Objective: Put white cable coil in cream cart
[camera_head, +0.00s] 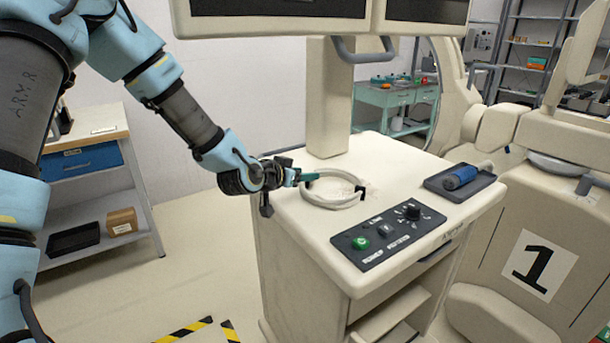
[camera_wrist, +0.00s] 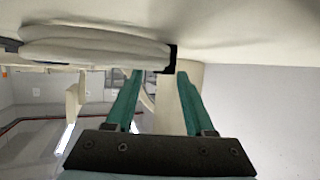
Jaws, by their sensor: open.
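The white cable coil (camera_head: 331,206) lies flat on the top of a cream cart-like console (camera_head: 300,225), near its left back part. A black tie shows on the coil's right side. In the wrist view the coil (camera_wrist: 95,47) fills the upper left, with a black tie at its end. My gripper (camera_head: 306,177) is low over the console top at the coil's left back side. Its teal fingers are apart in the wrist view (camera_wrist: 159,76), with nothing visible between them. Contact with the coil cannot be told.
A black control panel (camera_head: 388,238) with a green button sits at the console's front. A dark tray (camera_head: 433,185) holds a blue cylinder (camera_head: 461,178) at right. A monitor column (camera_head: 329,95) rises behind the coil. Cream equipment marked "1" (camera_head: 538,263) stands at right. Open floor lies left.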

